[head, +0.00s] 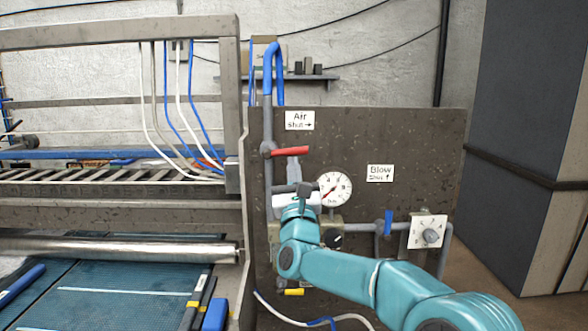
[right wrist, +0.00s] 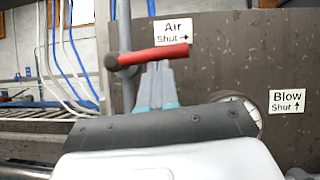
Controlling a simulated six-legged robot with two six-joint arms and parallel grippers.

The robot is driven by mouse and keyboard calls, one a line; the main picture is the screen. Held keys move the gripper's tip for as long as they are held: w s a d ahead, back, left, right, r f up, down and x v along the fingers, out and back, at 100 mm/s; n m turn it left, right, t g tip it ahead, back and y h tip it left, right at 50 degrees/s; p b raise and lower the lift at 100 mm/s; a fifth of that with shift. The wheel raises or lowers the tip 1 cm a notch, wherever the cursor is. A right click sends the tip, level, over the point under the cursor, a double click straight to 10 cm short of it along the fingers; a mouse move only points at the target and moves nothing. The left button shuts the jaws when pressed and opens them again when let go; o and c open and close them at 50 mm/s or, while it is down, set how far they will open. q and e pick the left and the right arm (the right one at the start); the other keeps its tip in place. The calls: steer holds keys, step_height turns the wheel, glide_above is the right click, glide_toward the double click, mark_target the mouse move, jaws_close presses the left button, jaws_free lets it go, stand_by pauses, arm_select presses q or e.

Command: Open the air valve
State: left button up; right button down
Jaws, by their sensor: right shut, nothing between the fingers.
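The air valve's red lever (head: 290,151) sits on a vertical grey pipe (head: 268,125), below the "Air Shut →" label (head: 300,120). The lever lies nearly level and points right, the way the label's arrow points. My right gripper (head: 294,170) is shut and empty, with its fingertips just below the lever. In the right wrist view the lever (right wrist: 152,55) crosses right above the tips of the gripper (right wrist: 158,68). I cannot tell whether they touch. My left gripper is not in view.
A pressure gauge (head: 335,188), a "Blow Shut ↑" label (head: 380,173), a blue lever (head: 388,221) and a dial plate (head: 427,232) are on the dark panel (head: 420,140). The rug machine frame (head: 120,212) stands left. A grey cabinet (head: 525,130) stands right.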

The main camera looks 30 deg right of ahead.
steer(key=shift+r+n+b, duration=0.1)
steer(key=shift+n+b, duration=0.25)
steer(key=shift+n, duration=0.05)
steer(key=shift+d+n+y, duration=0.1)
steer(key=shift+n+y, duration=0.2)
steer(key=shift+y, duration=0.1)
